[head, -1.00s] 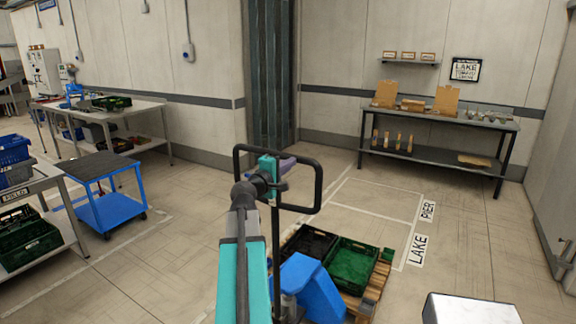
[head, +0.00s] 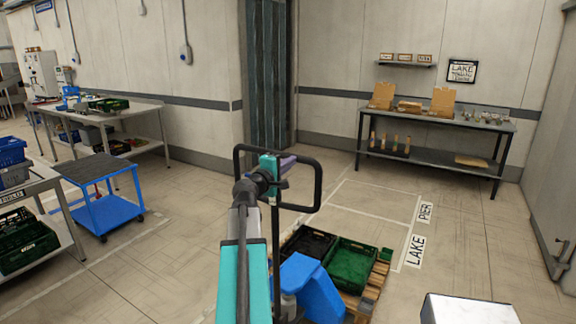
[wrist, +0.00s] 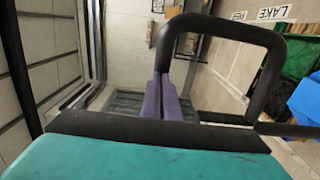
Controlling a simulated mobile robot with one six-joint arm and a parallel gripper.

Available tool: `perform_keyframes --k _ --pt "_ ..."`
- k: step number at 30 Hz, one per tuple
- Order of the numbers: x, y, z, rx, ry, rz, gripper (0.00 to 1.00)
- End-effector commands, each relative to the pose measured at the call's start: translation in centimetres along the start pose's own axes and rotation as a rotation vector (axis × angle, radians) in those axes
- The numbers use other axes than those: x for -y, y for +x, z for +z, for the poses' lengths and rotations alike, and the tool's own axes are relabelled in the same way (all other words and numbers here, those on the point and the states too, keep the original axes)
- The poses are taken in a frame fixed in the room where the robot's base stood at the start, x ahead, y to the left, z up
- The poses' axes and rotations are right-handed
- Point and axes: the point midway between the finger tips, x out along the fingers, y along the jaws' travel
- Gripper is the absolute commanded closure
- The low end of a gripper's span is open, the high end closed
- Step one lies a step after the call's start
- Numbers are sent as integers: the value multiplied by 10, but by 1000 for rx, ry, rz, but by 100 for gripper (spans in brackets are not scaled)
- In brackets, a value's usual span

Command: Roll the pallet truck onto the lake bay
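The pallet truck (head: 307,285) is blue with a black loop handle (head: 319,180), low in the head view. It carries a wooden pallet (head: 372,296) with a black crate (head: 308,240) and a green crate (head: 352,264). My gripper (head: 288,163) is at the handle; in the wrist view its purple fingers (wrist: 164,98) look shut on one bar of the loop. White floor lines mark a bay area (head: 372,203) ahead, with a LAKE label (head: 415,250) nearer and a PIER label (head: 425,212) farther. The pallet's front reaches the near lines; how far inside is unclear.
A blue cart (head: 108,212) and tables with crates are on the left. A pale box-like top (head: 468,309) is at the bottom right. The outlined floor ahead is clear.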

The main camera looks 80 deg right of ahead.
Motion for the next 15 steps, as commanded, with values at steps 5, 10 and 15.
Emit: perform_keyframes --k 5,10,15 --pt "-1 6 0 -1 -1 2 100" --pt "-1 11 0 -1 -1 2 100" --pt "-1 16 0 -1 -1 2 100"
